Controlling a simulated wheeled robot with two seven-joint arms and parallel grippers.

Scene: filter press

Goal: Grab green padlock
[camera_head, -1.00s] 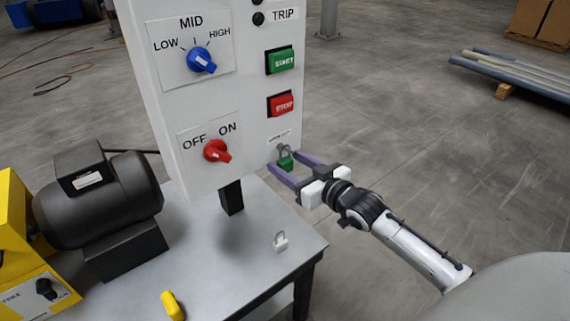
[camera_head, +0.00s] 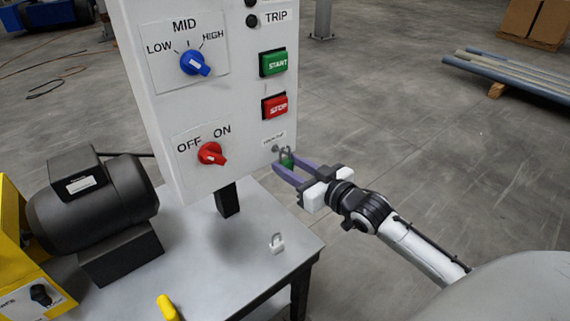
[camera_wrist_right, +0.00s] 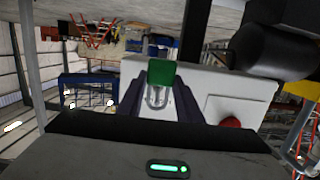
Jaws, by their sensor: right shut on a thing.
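The green padlock (camera_head: 287,162) is at the lower right corner of the white control panel, below the lockout label. My right gripper (camera_head: 286,168) reaches in from the right with its purple fingers on either side of the padlock and is shut on it. In the right wrist view the green padlock body (camera_wrist_right: 161,74) and its grey shackle show between the fingers. A small grey hasp (camera_head: 276,149) shows just left of the shackle; I cannot tell whether the two still touch. My left gripper is not in view.
The white panel (camera_head: 240,120) carries a red OFF/ON knob (camera_head: 211,154), a blue knob (camera_head: 194,63) and green and red buttons. A grey padlock (camera_head: 277,244) and a yellow item (camera_head: 168,308) lie on the metal table (camera_head: 230,275). Open floor lies right of the panel.

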